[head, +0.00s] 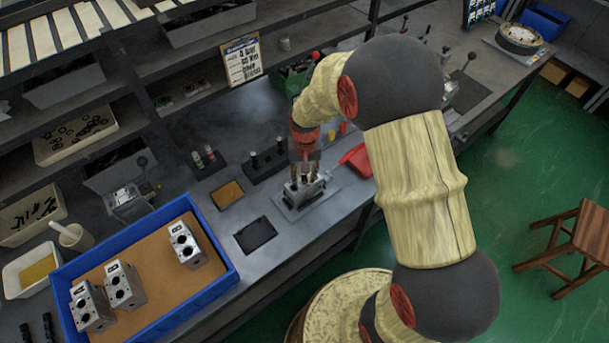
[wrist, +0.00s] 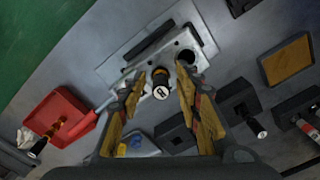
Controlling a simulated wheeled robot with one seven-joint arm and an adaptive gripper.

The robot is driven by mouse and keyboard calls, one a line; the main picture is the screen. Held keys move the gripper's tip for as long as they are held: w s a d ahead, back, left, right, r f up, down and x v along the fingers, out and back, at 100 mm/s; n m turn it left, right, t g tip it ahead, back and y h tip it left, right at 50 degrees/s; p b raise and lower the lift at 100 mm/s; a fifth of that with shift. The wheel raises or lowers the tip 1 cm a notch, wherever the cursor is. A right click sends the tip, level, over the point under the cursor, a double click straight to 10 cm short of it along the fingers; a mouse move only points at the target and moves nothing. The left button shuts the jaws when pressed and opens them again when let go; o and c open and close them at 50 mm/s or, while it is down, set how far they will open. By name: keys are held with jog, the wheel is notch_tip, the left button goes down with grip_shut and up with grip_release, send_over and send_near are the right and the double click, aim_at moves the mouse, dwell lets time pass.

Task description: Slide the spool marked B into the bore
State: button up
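A black spool (wrist: 161,85) with a white end bearing a dark letter, which looks like B but is small and tilted, stands at the metal valve block (wrist: 150,48). Its lower part appears to be in a bore of the block; how deep I cannot tell. A second round bore (wrist: 187,57) beside it is empty. My gripper (wrist: 158,82) is open, its two wood-coloured fingers on either side of the spool with a gap at each side. In the head view my gripper (head: 305,172) points down over the block (head: 303,189), hiding the spool.
A red tray (head: 357,161) with a spool in it lies close to the block. A black rack (head: 265,164) with upright spools stands on the other side. A blue crate (head: 222,283) holds several valve blocks. A dark pad (head: 255,235) lies on the bench.

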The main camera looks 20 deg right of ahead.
notch_tip(320, 180, up, 12)
dwell(0.6)
dwell(0.5)
